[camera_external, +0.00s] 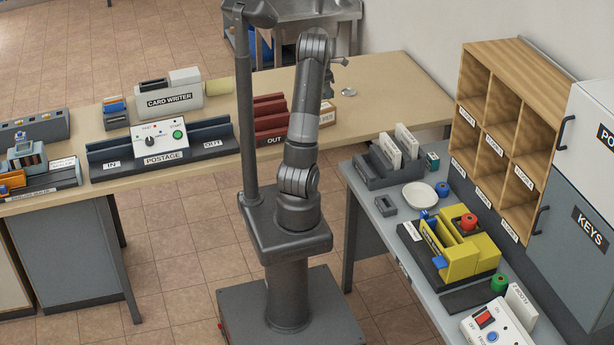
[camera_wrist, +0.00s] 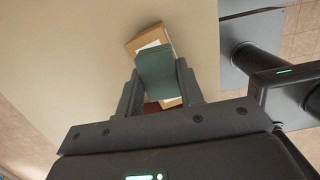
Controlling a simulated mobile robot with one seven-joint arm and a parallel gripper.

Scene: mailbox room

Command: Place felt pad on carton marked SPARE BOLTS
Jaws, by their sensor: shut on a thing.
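In the wrist view my gripper (camera_wrist: 160,88) is shut on a flat dark green felt pad (camera_wrist: 155,72), held between the two fingers. A brown carton (camera_wrist: 137,43) with a white label lies beyond the pad, and the pad covers much of it. I cannot tell whether pad and carton touch. In the external view a brown carton (camera_external: 324,112) with a white label sits on the tan table behind my arm. Its lettering is too small and partly hidden to read surely. My gripper and the pad are mostly hidden behind my arm there.
Red trays (camera_external: 271,122) marked OUT stand left of the carton on the table (camera_external: 390,95). The table's right part is clear.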

